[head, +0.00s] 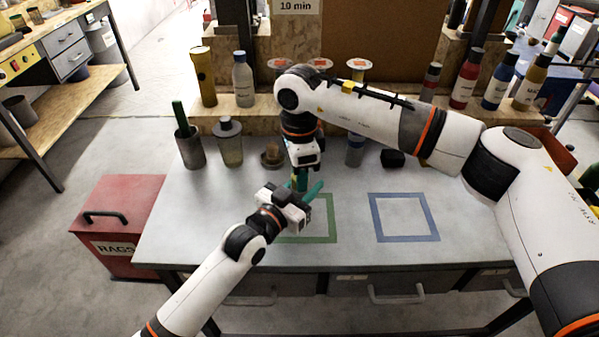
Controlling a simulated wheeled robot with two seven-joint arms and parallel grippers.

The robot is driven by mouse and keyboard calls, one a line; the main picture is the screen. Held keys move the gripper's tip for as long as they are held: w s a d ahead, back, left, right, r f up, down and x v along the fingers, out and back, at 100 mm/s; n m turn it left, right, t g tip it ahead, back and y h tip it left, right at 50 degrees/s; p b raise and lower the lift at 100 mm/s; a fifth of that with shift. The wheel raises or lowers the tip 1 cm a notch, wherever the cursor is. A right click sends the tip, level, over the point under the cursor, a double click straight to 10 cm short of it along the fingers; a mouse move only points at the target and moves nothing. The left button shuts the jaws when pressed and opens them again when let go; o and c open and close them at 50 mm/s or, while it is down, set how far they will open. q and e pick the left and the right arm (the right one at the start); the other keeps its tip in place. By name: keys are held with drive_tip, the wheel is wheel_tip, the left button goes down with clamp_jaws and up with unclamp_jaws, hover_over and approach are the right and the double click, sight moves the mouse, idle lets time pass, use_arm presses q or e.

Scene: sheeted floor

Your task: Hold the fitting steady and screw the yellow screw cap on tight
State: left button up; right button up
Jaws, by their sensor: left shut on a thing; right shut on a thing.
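My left gripper (308,192) reaches in from the lower left over the green square outline on the table. It is shut on the fitting, which is mostly hidden by the gripper body. My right gripper (301,178) points down from above and meets the left one there. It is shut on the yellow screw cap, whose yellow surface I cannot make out. Teal parts show where the grippers meet; I cannot tell whether they are fingers or fitting. How the cap sits on the fitting is hidden.
The grey table (200,230) bears a green square outline (333,222) and an empty blue one (404,238). Cups and jars stand along its back, including a dark cup with a green item (190,152). Bottles line the wooden shelf behind. A red bin (120,215) stands left.

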drive_tip(key=o, duration=1.1)
drive_tip(key=shift+c, duration=0.9)
